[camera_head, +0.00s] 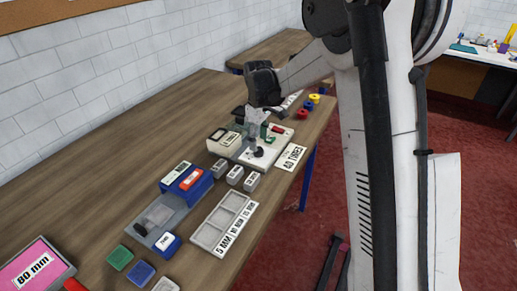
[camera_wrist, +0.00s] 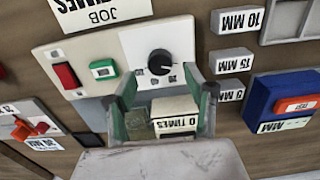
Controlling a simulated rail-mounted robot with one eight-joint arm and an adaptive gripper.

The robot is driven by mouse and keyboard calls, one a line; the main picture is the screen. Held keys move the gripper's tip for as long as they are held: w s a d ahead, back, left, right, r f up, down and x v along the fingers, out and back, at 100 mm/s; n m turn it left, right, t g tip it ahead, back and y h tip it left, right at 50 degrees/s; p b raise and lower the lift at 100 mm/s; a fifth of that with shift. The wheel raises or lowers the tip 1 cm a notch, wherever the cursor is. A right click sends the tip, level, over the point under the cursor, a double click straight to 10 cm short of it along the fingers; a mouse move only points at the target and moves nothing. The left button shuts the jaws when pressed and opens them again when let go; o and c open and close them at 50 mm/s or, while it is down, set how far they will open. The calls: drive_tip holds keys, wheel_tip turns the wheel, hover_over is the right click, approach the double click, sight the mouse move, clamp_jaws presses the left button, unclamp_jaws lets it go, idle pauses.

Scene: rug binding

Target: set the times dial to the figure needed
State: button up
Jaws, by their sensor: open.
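A black dial (camera_wrist: 160,62) sits on a white plate of the light machine panel (camera_wrist: 62,50), with small figures beside it that are too blurred to read. In the head view the dial (camera_head: 258,153) shows at the panel's near side. My gripper (camera_wrist: 164,92) is open and empty, its green-padded fingers pointing toward the dial, one to each side in the picture; contact cannot be told. A cream counter box (camera_wrist: 175,113) reading "0 TIMES" shows between the fingers, farther off. In the head view my gripper (camera_head: 257,120) is above the panel.
A red switch (camera_wrist: 66,75) and a green button (camera_wrist: 103,69) are on the panel. Small labelled blocks (camera_head: 235,175) stand beside it. A grey compartment tray (camera_head: 213,235), a blue unit (camera_head: 197,188) and a pink "80 mm" sign (camera_head: 35,270) lie nearer. The wooden table's back is clear.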

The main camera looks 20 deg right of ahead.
sight(259, 149)
drive_tip(key=shift+f, duration=2.05)
drive_tip(key=c, duration=1.2)
